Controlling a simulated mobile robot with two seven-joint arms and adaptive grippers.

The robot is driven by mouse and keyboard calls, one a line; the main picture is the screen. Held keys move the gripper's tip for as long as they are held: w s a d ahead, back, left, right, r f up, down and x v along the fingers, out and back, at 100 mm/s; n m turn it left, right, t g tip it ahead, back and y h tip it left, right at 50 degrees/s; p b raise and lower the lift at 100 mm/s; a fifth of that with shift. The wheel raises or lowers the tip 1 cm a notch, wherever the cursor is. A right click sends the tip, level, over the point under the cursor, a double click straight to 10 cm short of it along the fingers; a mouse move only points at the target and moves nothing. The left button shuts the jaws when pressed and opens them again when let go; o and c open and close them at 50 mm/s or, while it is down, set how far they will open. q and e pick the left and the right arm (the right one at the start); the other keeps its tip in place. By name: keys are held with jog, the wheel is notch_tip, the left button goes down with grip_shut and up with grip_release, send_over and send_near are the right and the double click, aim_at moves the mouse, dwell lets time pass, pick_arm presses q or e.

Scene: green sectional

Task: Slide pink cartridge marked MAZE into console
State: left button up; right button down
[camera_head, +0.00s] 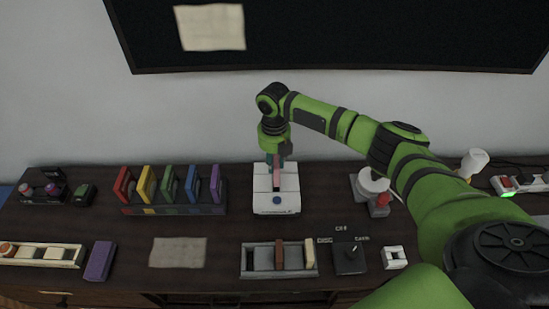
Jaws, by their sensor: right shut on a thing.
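The console (288,202) is a white box with a dark blue round button on its front, standing mid-table near the wall. My right gripper (274,160) points down over the console's back part and is shut on the pink cartridge (278,171). The cartridge stands upright at the console's top. I cannot tell how deep it sits in the slot, and any marking on it is too small to read. My left gripper is not in view.
A rack (175,210) of several coloured cartridges stands left of the console. In front are a pale tray (258,272) with brown and cream blocks and a dark switch box (347,260). A white device (372,186) stands at right under my arm.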

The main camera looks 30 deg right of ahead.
jog(key=shift+f, duration=0.45)
jog(key=shift+p, duration=0.5)
dwell(1.4)
jog(key=shift+f+b, duration=1.8)
jog(key=shift+f, duration=0.7)
jog(key=c, duration=0.9)
grip_release()
jog(key=shift+c, duration=0.2)
